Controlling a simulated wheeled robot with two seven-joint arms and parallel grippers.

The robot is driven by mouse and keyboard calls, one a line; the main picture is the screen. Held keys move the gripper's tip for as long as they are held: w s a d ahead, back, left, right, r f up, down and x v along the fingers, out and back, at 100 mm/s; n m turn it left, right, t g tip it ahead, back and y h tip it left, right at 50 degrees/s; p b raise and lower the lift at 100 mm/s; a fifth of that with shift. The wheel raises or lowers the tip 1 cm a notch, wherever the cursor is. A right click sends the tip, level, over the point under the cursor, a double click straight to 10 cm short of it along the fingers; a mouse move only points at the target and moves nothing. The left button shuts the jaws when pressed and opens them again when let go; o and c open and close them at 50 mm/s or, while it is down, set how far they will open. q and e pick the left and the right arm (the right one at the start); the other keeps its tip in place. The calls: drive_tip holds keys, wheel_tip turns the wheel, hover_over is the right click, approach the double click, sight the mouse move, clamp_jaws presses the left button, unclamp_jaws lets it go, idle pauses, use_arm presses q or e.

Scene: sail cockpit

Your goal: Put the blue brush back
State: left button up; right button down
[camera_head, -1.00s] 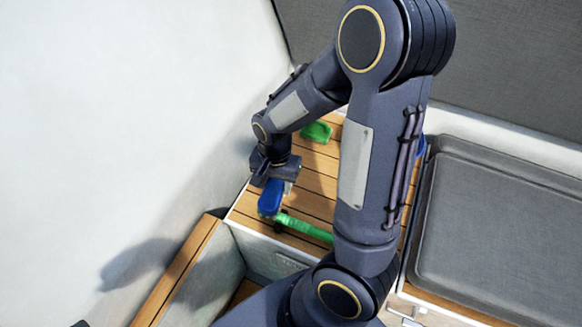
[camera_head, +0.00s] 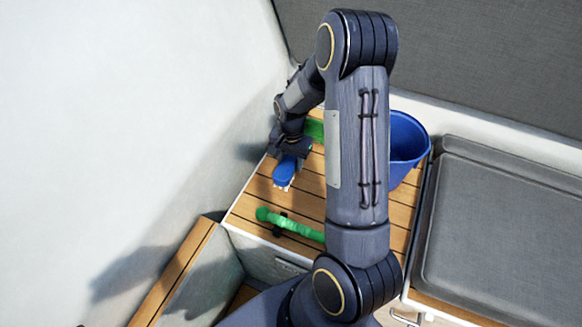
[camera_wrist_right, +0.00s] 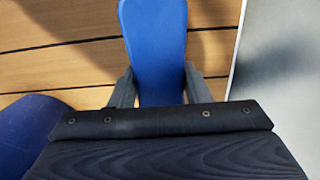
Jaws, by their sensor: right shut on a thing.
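The blue brush (camera_head: 286,172) is held over the slatted wooden top, with pale bristles just showing under its blue back. My right gripper (camera_head: 290,150) is shut on it. In the right wrist view the blue brush (camera_wrist_right: 155,45) sits between the two fingers of my right gripper (camera_wrist_right: 157,85) and points away from the palm. Whether the bristles touch the wood cannot be told. My left gripper is not in view.
A green handled tool (camera_head: 290,227) lies near the front edge of the wooden top (camera_head: 250,205). A green object (camera_head: 315,130) is behind my right gripper. A blue bucket (camera_head: 408,150) stands at the right, partly behind my arm. A grey cushion (camera_head: 500,235) lies further right.

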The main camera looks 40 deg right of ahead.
sight(291, 167)
drive_tip(key=shift+w+d+f, duration=0.15)
drive_tip(key=shift+d+f, duration=0.05)
drive_tip(key=shift+f, duration=0.15)
wheel_tip(291, 167, down, 3)
drive_tip(key=shift+w+f+b, duration=0.1)
drive_tip(key=shift+b, duration=0.2)
drive_tip(key=shift+f, duration=0.2)
drive_tip(key=c, duration=0.8)
unclamp_jaws()
drive_tip(key=shift+o, duration=0.2)
drive_tip(key=shift+r, duration=0.2)
